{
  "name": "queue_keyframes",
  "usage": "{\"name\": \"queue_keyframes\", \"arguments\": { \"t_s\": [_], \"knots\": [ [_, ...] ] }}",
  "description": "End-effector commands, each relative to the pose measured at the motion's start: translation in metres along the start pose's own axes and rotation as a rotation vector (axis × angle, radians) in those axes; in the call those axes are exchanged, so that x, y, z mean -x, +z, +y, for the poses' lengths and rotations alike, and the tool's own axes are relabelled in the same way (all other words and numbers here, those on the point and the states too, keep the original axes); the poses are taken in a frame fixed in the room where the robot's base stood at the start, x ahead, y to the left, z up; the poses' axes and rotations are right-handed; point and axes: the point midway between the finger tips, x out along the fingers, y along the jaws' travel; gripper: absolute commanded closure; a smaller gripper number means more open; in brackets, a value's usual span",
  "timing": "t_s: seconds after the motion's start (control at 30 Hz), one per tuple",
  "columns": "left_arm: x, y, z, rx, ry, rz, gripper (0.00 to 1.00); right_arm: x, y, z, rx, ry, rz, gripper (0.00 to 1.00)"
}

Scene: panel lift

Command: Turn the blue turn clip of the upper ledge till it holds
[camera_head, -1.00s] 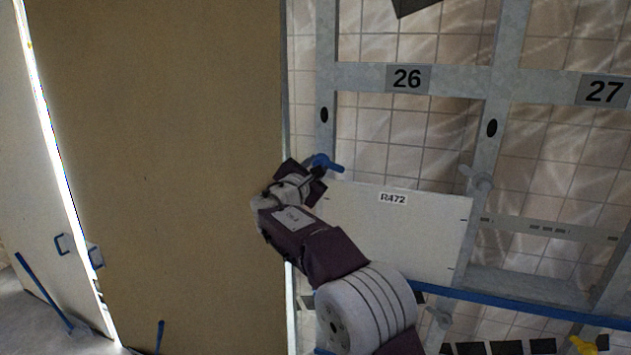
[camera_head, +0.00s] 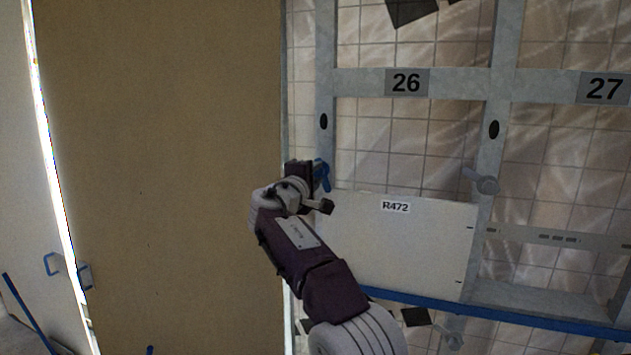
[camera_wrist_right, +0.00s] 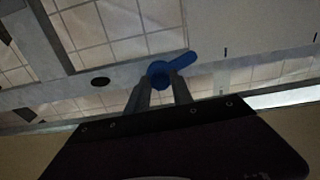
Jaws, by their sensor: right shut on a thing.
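The blue turn clip (camera_head: 322,174) sits on the left upright of the frame, at the top left corner of the white panel R472 (camera_head: 400,240). Its lever points mostly down, and its lower end is at the panel's top edge. In the wrist view the clip (camera_wrist_right: 160,74) is between my fingertips, its lever slanting up and right toward the panel. My right gripper (camera_wrist_right: 161,84) is shut on the clip. In the head view the right gripper (camera_head: 313,172) is partly hidden by its own wrist. My left gripper is not in view.
The panel stands above a blue ledge (camera_head: 510,311). A grey turn clip (camera_head: 482,180) is at the panel's top right. A large tan board (camera_head: 160,170) stands close on the left of my right arm. Plates 26 (camera_head: 407,82) and 27 (camera_head: 604,88) mark the crossbar.

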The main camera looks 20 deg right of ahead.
Motion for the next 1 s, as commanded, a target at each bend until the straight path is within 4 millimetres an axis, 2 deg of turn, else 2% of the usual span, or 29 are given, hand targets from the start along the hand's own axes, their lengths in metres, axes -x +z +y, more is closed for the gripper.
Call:
{"name": "queue_keyframes", "arguments": {
  "t_s": [0.2, 0.5, 1.0],
  "knots": [
    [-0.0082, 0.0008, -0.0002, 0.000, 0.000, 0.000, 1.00, 0.0000, 0.0001, 0.0000, -0.165, 0.003, 0.001, 1.00],
    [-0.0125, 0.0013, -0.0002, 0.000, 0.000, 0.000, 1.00, 0.0000, 0.0000, 0.0011, -0.311, 0.004, 0.002, 1.00],
    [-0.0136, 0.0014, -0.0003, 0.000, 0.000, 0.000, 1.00, 0.0003, 0.0003, 0.0030, -0.367, 0.006, 0.003, 1.00]
  ]
}}
